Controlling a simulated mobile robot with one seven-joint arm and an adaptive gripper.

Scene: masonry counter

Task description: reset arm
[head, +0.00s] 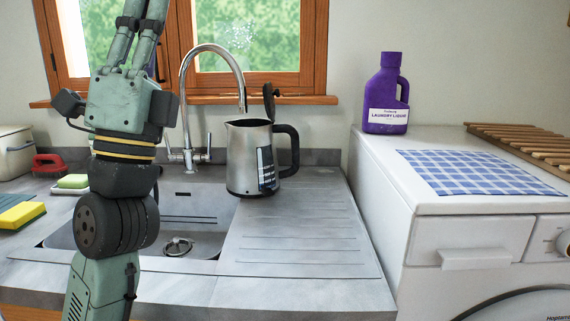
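My arm rises up the left side of the head view, in front of the sink and window. My gripper (137,45) is at its upper end, pointing up. Its tips run past the top edge of the picture, so I cannot tell whether it is open or shut. The visible part touches no object.
A steel kettle (251,160) with its lid up stands right of the sink (205,212), by the tap (187,100). A purple laundry bottle (386,95), checked cloth (480,172) and wooden rack (525,145) are on the white washer (425,225). Sponges (22,215) lie left.

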